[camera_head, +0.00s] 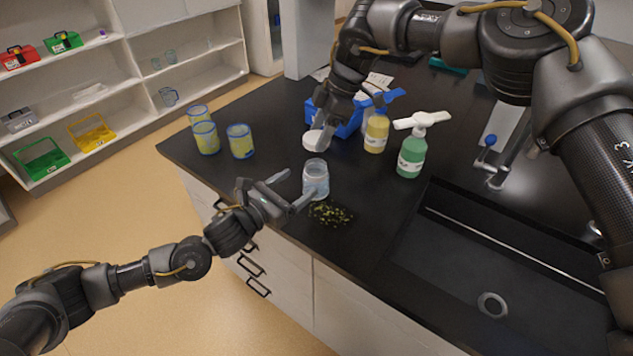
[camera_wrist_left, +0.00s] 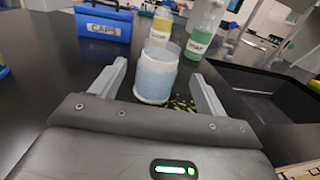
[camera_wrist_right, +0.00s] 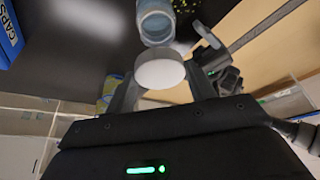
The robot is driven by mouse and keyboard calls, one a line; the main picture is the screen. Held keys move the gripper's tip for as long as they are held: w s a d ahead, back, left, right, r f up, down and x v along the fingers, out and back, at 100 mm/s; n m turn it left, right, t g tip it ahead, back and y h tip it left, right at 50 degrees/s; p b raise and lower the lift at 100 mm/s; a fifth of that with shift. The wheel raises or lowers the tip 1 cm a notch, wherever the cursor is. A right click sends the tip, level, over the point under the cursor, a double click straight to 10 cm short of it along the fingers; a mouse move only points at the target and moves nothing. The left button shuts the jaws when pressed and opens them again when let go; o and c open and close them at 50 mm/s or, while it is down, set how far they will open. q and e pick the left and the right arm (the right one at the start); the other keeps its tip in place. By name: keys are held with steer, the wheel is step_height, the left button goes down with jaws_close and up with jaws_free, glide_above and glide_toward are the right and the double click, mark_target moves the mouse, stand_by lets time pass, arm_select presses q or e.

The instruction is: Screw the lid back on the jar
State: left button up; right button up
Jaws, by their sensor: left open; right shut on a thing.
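The open jar (camera_head: 316,180) stands upright on the dark counter, clear with a bluish look. It also shows in the left wrist view (camera_wrist_left: 156,76) and at the top of the right wrist view (camera_wrist_right: 155,22). My left gripper (camera_head: 292,188) is open, its fingers reaching toward the jar from either side, with the jar ahead between the fingertips. My right gripper (camera_head: 318,128) is shut on the white round lid (camera_head: 313,140), held above and behind the jar, apart from it. The lid fills the space between the fingers in the right wrist view (camera_wrist_right: 160,69).
Green crumbs (camera_head: 330,213) lie beside the jar. A yellow bottle (camera_head: 376,132), a green soap bottle (camera_head: 411,155) and a blue CAPS bin (camera_head: 348,122) stand behind. A sink (camera_head: 490,270) lies at right.

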arm_select(q)
steer(key=x, duration=0.8)
arm_select(e)
steer(key=shift+s+r, duration=0.1)
arm_select(q)
steer(key=shift+w+d, duration=0.25)
steer(key=shift+w, duration=0.05)
arm_select(e)
steer(key=shift+s+a, duration=0.1)
steer(key=shift+a, duration=0.05)
arm_select(q)
steer(key=shift+c, duration=0.3)
steer(key=c, duration=1.4)
arm_select(e)
glide_above(315, 166)
steer(key=d, duration=0.1)
steer(key=shift+f, duration=2.45)
steer(key=shift+f, duration=0.1)
steer(key=shift+f, duration=0.8)
steer(key=shift+f, duration=0.35)
